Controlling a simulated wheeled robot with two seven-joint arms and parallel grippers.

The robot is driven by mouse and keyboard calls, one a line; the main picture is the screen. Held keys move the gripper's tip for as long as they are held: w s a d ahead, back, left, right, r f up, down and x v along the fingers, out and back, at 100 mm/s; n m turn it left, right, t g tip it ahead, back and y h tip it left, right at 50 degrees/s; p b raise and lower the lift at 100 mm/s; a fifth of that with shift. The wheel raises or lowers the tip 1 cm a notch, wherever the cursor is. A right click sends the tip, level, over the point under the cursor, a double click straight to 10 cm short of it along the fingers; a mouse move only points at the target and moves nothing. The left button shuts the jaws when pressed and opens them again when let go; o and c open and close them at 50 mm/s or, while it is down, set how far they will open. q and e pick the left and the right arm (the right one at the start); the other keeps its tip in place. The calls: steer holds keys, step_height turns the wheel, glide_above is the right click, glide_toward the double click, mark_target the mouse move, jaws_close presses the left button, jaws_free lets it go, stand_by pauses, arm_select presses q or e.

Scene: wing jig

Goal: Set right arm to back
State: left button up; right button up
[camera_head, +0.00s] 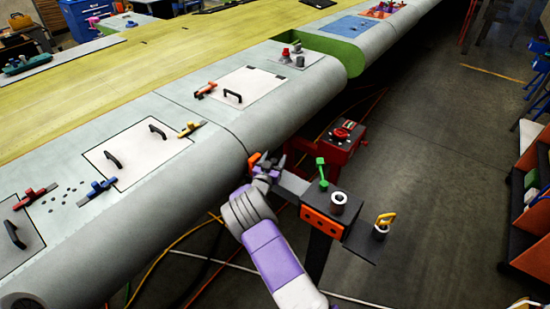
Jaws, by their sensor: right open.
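My right arm, purple and white (268,250), comes up from the bottom middle of the head view. Its dark gripper (266,161) is open, with its fingertips just in front of the rounded edge of the grey wing (205,115). I see nothing held between the fingers. An orange part shows beside the fingers, and I cannot tell whether it belongs to the gripper. My left gripper is out of view.
A dark stand with an orange front (322,221) is close right of my gripper, bearing a green handle (321,172) and a yellow-handled item (384,222). White panels with black handles (137,153) lie on the wing.

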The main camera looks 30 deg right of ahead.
steer(key=shift+w+d+r, duration=0.1)
steer(key=shift+w+d, duration=0.1)
steer(key=shift+d, duration=0.2)
steer(key=shift+w, duration=0.1)
jaws_close()
